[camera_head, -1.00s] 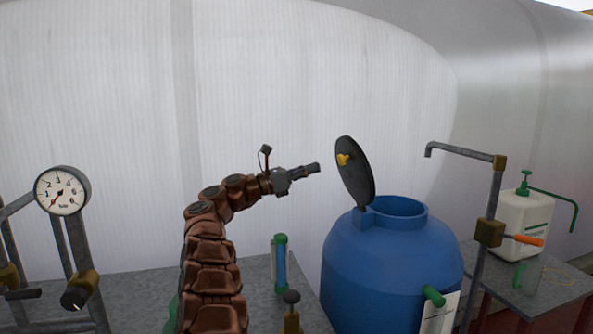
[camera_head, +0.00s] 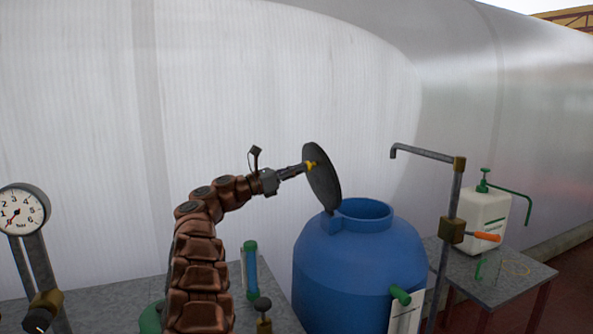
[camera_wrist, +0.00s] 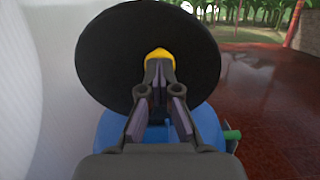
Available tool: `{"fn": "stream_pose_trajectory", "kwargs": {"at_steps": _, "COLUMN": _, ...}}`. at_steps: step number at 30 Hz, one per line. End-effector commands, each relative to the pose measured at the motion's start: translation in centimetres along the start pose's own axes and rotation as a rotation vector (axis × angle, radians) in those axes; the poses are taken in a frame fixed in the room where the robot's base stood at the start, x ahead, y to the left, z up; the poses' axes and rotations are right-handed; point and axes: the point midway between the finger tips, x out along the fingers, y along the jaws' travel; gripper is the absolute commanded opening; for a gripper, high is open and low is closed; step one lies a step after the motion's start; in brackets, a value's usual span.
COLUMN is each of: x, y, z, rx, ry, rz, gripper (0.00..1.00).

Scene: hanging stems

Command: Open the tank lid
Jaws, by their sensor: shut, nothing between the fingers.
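The blue tank (camera_head: 350,265) stands right of my arm, with its round mouth (camera_head: 365,212) uncovered. Its black disc lid (camera_head: 323,180) stands nearly upright on the hinge at the left of the mouth, leaning a little to the left at the top. A yellow knob (camera_head: 311,165) is on the lid's left face. My gripper (camera_head: 303,168) is shut, with its tips at the knob. In the wrist view the gripper (camera_wrist: 160,62) points at the lid (camera_wrist: 110,65), its tips just below and in front of the yellow knob (camera_wrist: 159,52). Contact with it cannot be told.
A grey pipe (camera_head: 425,153) with an orange-handled valve (camera_head: 484,237) rises right of the tank. A white pump jug (camera_head: 485,220) stands on the side table. A gauge (camera_head: 22,209) is at far left. A green-capped tube (camera_head: 250,270) stands near my arm.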

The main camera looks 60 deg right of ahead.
Motion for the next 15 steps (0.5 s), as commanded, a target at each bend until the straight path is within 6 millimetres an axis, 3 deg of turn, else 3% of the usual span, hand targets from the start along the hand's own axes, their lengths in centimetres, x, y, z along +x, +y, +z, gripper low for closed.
{"fn": "stream_pose_trajectory", "kwargs": {"at_steps": 4, "x": 1.6, "y": -0.1, "z": 1.3, "rx": 0.006, "ry": 0.063, "rz": -0.004, "gripper": 0.00}}
{"fn": "stream_pose_trajectory", "kwargs": {"at_steps": 15, "x": 3.6, "y": 0.0, "z": 1.3, "rx": 0.002, "ry": 0.086, "rz": 0.000, "gripper": 0.00}}
